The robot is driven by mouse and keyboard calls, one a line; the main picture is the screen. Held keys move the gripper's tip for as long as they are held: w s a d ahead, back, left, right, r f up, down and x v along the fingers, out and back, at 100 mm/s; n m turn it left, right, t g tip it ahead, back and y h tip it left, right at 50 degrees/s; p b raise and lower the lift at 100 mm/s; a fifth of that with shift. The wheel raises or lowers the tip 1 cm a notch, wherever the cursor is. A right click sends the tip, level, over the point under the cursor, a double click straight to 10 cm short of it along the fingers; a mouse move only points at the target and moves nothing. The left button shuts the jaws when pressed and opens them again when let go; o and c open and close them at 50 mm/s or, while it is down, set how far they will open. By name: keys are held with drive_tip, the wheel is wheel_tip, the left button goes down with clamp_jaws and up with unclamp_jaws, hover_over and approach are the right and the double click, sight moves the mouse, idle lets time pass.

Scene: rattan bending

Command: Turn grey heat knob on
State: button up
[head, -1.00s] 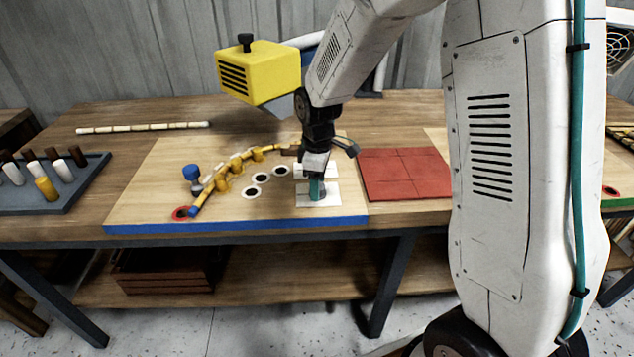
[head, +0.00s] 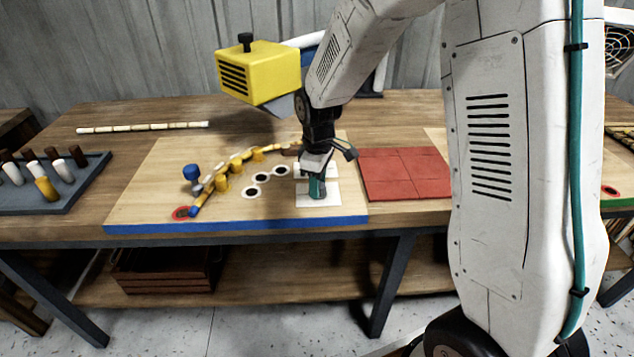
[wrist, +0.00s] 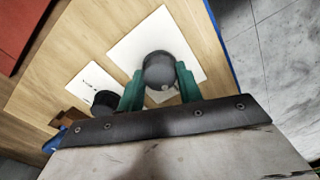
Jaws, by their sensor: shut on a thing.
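The grey heat knob (wrist: 160,70) stands on a white square plate (wrist: 190,35) on the wooden board. My gripper (wrist: 160,88) has its teal fingers on both sides of the knob and is shut on it. In the head view my gripper (head: 317,190) points down over the white plate (head: 318,200) near the board's front edge, and the fingers mostly hide the knob there. A darker knob (wrist: 105,101) sits on a second white plate (wrist: 88,82) beside it, clear of the fingers. I cannot tell the grey knob's setting.
A bent rattan cane (head: 235,160) runs among yellow pegs left of my gripper. A yellow box (head: 262,72) stands behind the cane. Red tiles (head: 405,174) lie to the right. A peg tray (head: 55,185) is at far left, and a straight cane (head: 140,127) lies behind.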

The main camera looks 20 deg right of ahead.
drive_tip(key=m, duration=1.2)
drive_tip(key=shift+w+r, duration=0.1)
drive_tip(key=shift+m, duration=2.1)
drive_tip(key=o, duration=1)
